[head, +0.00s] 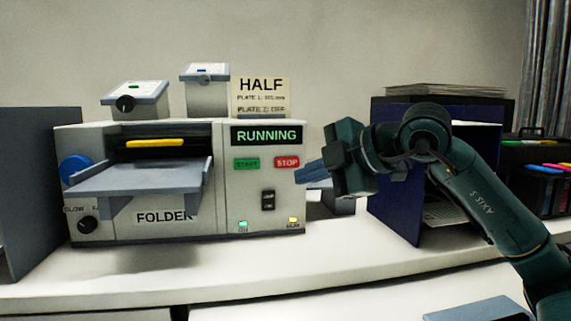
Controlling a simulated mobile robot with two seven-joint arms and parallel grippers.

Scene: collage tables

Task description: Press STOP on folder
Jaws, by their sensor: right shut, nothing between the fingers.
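The folder (160,222) is a pale grey machine on the white table, with a grey tray at its front. Its display (267,135) reads RUNNING in green. The red STOP button (286,162) is on the right part of its front panel, beside the green START button (246,163). My right gripper (303,175) is shut and empty. Its blue-grey fingertips point left, just below and right of the STOP button, near the panel's right edge. I cannot tell whether they touch the panel. My left gripper is not in view.
A black rocker switch (268,200) is below the buttons. The table front (200,278) is clear.

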